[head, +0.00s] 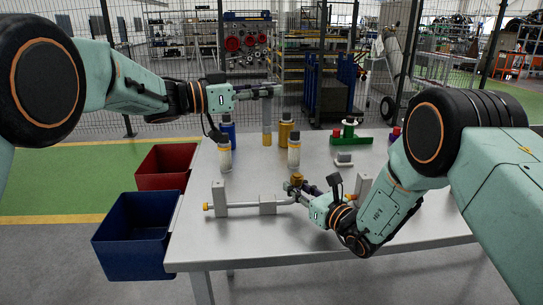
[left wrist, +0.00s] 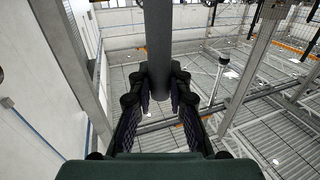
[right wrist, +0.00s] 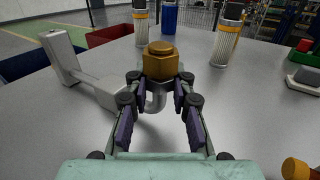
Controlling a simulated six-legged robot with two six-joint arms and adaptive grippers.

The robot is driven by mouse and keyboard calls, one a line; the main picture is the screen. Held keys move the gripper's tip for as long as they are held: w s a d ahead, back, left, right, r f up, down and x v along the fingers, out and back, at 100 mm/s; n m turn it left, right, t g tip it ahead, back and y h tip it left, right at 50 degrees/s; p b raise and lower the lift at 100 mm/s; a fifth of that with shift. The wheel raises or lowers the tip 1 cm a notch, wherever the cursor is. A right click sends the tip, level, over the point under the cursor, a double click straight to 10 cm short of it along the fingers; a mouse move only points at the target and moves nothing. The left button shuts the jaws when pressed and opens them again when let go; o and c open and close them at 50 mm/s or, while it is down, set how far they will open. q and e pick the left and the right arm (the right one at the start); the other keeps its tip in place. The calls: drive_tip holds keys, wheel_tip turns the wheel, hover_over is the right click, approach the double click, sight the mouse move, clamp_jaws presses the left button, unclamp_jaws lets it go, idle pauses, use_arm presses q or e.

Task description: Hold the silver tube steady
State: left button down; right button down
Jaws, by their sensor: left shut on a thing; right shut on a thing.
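The silver tube (head: 242,205) lies level along grey fixture blocks (head: 218,196) on the table. Its near end bends up to a brass hex nut (head: 296,180). My right gripper (head: 300,189) is shut on the silver tube just under the nut. My left gripper (head: 266,92) is raised above the table's back. It is shut on a grey rod (head: 267,112) with a yellow lower end, held upright; the rod also shows in the left wrist view (left wrist: 159,45).
Yellow-labelled bottles (head: 294,151) and a blue bottle (head: 228,128) stand behind the tube. A green tray (head: 352,139) with coloured items is at the back right. A red bin (head: 165,168) and a blue bin (head: 137,235) adjoin the table's left edge. The front tabletop is clear.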

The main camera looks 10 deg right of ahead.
idle(0.4)
use_arm(q)
drive_tip(key=s+f+m+h, duration=0.1)
drive_tip(key=s+f+m, duration=0.2)
drive_tip(key=f, duration=1)
drive_tip(key=shift+s+m, duration=0.2)
drive_tip(key=shift+m, duration=0.1)
idle(0.8)
idle(0.5)
drive_tip(key=shift+f, duration=0.1)
